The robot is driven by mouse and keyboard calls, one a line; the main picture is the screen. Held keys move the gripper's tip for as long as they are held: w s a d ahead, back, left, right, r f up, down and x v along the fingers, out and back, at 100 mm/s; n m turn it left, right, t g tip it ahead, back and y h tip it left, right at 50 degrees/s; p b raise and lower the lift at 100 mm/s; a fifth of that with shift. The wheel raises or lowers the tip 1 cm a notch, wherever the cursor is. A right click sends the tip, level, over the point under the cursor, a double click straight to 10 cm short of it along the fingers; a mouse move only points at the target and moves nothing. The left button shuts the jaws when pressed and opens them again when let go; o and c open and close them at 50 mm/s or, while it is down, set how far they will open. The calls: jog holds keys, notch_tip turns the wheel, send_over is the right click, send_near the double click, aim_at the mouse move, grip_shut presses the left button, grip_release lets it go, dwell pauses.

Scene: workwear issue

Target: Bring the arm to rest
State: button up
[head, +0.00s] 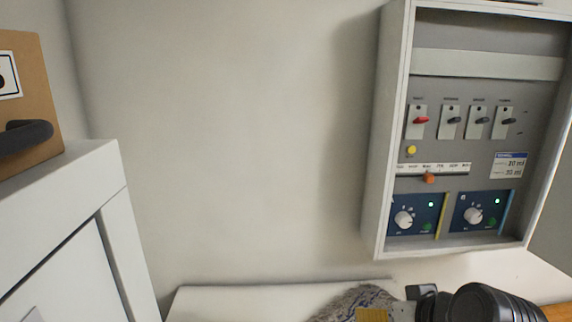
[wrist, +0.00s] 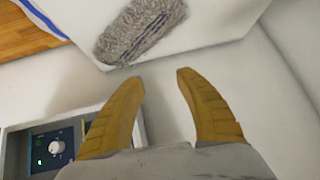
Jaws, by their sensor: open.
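My gripper shows in the wrist view (wrist: 155,88) with its two yellow fingers spread apart and nothing between them. It points down past the wall cabinet toward a white surface. In the head view only a small yellow part of my gripper (head: 372,314) and part of my arm show at the bottom edge, below the cabinet. The fingertips are hidden there.
An open wall cabinet (head: 370,200) holds switches, a slider and two dial modules; its corner is close to my gripper in the wrist view (wrist: 20,140). A grey fluffy item (wrist: 140,28) lies on a white surface (wrist: 215,25). A white cupboard (head: 60,190) with a cardboard box (head: 35,70) stands left.

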jog(key=s+d+f+m+g+h+b, duration=0.1)
jog(key=s+d+f+h+b, duration=0.1)
jog(key=s+f, duration=0.4)
notch_tip(320, 180, down, 28)
jog(key=b, duration=2.9)
jog(key=shift+w+a+f, duration=0.15)
